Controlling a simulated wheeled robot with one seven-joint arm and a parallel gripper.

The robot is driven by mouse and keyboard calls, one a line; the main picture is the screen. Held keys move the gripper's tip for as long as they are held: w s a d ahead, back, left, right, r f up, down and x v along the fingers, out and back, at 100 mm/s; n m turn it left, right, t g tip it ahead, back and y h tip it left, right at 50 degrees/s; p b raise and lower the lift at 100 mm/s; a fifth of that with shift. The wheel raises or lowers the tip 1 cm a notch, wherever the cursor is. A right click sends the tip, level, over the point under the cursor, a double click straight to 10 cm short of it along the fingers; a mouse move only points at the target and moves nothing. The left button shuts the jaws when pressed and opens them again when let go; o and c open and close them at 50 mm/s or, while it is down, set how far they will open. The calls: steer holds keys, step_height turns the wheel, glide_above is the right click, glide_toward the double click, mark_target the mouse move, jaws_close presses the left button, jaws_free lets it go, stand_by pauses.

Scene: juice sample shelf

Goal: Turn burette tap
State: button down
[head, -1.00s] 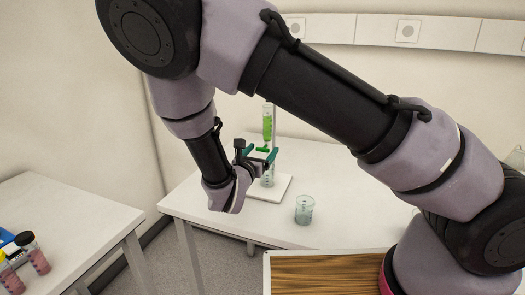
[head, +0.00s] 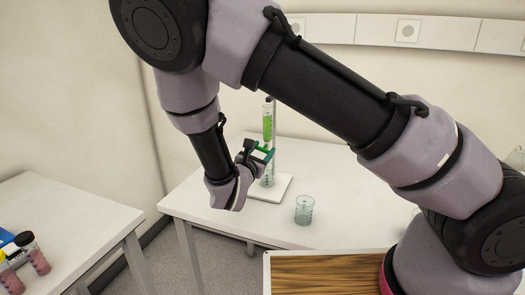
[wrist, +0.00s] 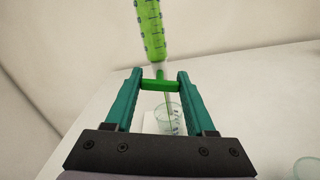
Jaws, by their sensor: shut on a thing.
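The burette (head: 267,128) stands upright on the far table, with green liquid in its tube. It also shows in the wrist view (wrist: 151,25), tilted in that picture. Its green tap (wrist: 160,85) lies crosswise between the two teal fingers of my gripper (wrist: 160,76), which are shut on it. In the head view my gripper (head: 264,153) is at the burette's lower part, its fingers tilted, and the tap is hard to make out behind them.
The burette's white stand base (head: 284,187) rests on the white table (head: 345,190). A second beaker (head: 304,210) stands in front to the right. A side table (head: 75,225) at left holds capped jars (head: 32,252). A wood-topped surface (head: 325,275) is nearest.

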steer(key=shift+m, duration=1.1)
steer(key=shift+c, duration=1.2)
jaws_free()
steer(key=v, duration=1.1)
